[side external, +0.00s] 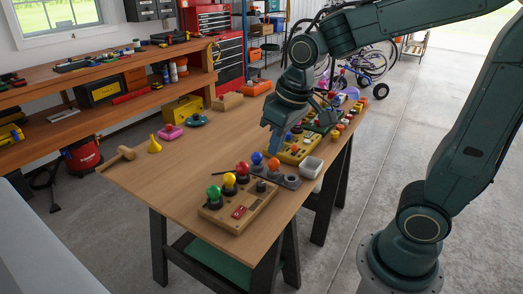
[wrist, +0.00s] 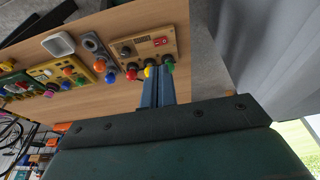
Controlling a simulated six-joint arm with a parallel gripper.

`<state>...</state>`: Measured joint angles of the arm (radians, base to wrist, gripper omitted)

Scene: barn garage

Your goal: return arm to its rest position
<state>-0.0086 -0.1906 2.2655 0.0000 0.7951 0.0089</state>
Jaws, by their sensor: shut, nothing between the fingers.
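My arm reaches in from the right in the side external view, and my gripper (side external: 275,143) points down above the wooden table (side external: 175,165). Its fingers are blue and close together, with nothing held between them. In the wrist view my gripper (wrist: 159,75) is shut, its fingers side by side. The fingertips appear above the table, left of a yellow control panel (side external: 298,150) and behind a wooden control box (side external: 238,207) with green, yellow and red knobs. The wooden box also shows in the wrist view (wrist: 143,45), beyond the fingertips. I cannot tell the exact height above the table.
Several button panels line the table's right side, with a small white tray (side external: 311,167) beside them. A mallet (side external: 121,156), a yellow funnel (side external: 154,145) and a yellow toolbox (side external: 183,108) stand on the left and far parts. The table's left middle is clear.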

